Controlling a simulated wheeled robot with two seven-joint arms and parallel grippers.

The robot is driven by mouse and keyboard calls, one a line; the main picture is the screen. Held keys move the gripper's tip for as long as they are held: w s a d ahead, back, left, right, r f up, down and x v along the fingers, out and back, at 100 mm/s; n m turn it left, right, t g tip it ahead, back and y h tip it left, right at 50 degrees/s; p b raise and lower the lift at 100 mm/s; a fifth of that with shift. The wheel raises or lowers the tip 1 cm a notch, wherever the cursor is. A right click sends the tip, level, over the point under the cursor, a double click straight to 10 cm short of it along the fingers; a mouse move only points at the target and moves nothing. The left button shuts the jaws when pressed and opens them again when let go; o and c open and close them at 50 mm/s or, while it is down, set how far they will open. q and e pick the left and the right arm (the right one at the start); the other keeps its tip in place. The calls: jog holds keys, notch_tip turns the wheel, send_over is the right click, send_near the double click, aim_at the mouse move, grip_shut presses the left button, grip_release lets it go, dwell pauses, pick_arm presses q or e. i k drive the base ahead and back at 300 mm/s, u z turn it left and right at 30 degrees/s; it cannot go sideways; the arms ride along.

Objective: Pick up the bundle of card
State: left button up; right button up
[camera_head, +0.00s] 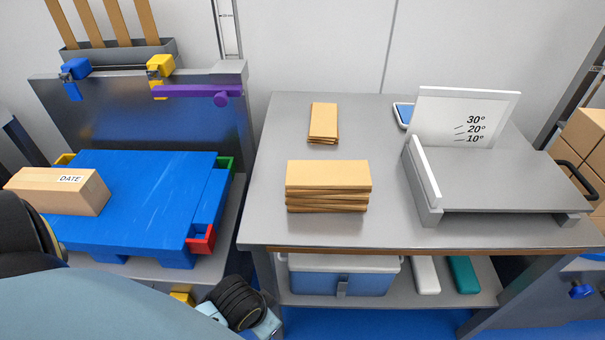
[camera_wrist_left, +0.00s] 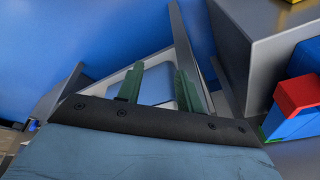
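A larger stack of tan card (camera_head: 328,187) lies flat near the front middle of the grey table. A smaller tan card bundle (camera_head: 323,122) lies behind it. I cannot tell which of the two the task means. My left arm crosses the lower left of the head view, and its fingers are hidden there. In the left wrist view my left gripper (camera_wrist_left: 159,84) has its two green fingers apart, with no card between them. It is away from both card stacks, which do not show in that view. My right gripper is not in view.
The grey table (camera_head: 268,215) carries an angled stand (camera_head: 490,180) on the right. A cooler box (camera_head: 340,279) is on the shelf below. On the left, a blue platform (camera_head: 145,185) holds a carton marked DATE (camera_head: 60,192). The table left of the card is clear.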

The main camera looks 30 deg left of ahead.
aim_at(311, 187)
jog(key=u, duration=0.55)
jog(key=i, duration=0.45)
jog(key=u, duration=0.5)
jog(key=k, duration=0.5)
jog(key=u, duration=2)
jog(key=k, duration=1.4)
jog(key=z, duration=1.85)
jog(key=i, duration=1)
